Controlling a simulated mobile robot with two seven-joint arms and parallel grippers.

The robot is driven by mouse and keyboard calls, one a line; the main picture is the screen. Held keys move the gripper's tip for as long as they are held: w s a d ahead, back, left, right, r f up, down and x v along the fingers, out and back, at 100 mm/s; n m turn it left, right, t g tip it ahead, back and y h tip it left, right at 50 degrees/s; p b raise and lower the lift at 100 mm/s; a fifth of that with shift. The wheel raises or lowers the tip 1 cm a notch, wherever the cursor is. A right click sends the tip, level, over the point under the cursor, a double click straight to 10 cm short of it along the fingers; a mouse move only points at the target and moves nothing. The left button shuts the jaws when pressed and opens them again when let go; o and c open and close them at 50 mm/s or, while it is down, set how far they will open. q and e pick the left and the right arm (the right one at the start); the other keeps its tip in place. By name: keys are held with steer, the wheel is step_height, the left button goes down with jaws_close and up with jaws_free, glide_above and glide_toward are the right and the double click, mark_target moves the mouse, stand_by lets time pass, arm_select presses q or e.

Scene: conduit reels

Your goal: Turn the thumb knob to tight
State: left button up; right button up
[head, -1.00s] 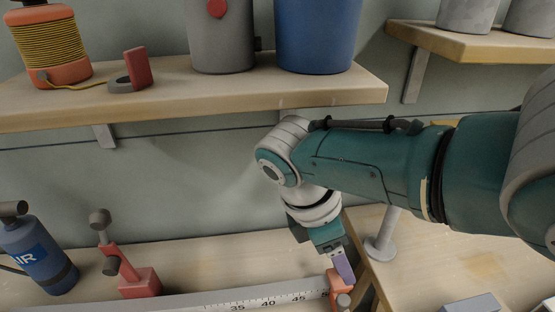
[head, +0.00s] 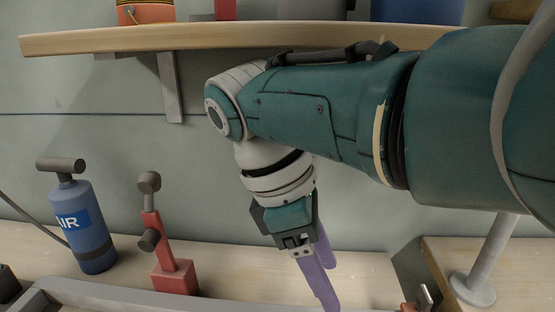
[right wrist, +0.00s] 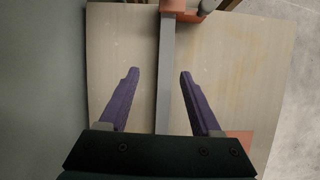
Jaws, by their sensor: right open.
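My right gripper (head: 326,284) hangs down with its purple fingers spread. In the right wrist view (right wrist: 158,72) its fingers are open and empty on either side of a long grey bar (right wrist: 170,65). An orange stop (right wrist: 180,8) sits on the bar beyond the fingertips, with a grey knob (right wrist: 208,5) beside it at the top edge. In the head view only a grey piece of the stop (head: 425,298) and a little orange show at the bottom edge, right of the gripper. I cannot tell how tight the knob is. My left gripper is not in view.
A red toggle clamp (head: 172,275) and a blue air bottle (head: 87,225) stand on the bench at left. A wooden shelf (head: 230,40) runs above my right arm. A grey post (head: 480,275) stands on the right-hand table.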

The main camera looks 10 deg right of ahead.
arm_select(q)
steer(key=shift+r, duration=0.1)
arm_select(e)
steer(key=shift+s+a+f, duration=0.1)
steer(key=shift+s+a, duration=0.2)
steer(key=shift+a, duration=0.3)
arm_select(q)
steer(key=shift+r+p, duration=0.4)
steer(key=shift+p, duration=0.1)
arm_select(e)
steer(key=shift+s+a, duration=0.15)
steer(key=shift+a, duration=0.1)
steer(key=s+a+r+m+t+y+p, duration=0.1)
steer(key=s+a+r+m+y+p, duration=0.1)
steer(key=s+m+y+p, duration=0.45)
steer(key=s+d+r+m+t+h+p, duration=0.1)
steer(key=s+d+r+m+t+p, duration=0.15)
steer(key=s+d+r+p, duration=0.45)
steer(key=s+d+r+m+t+h+p, duration=0.1)
steer(key=s+d+r+m+p, duration=0.4)
steer(key=r, duration=0.4)
arm_select(q)
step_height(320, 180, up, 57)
steer(key=p, duration=3.8)
arm_select(e)
step_height(320, 180, up, 38)
steer(key=s+n, duration=0.1)
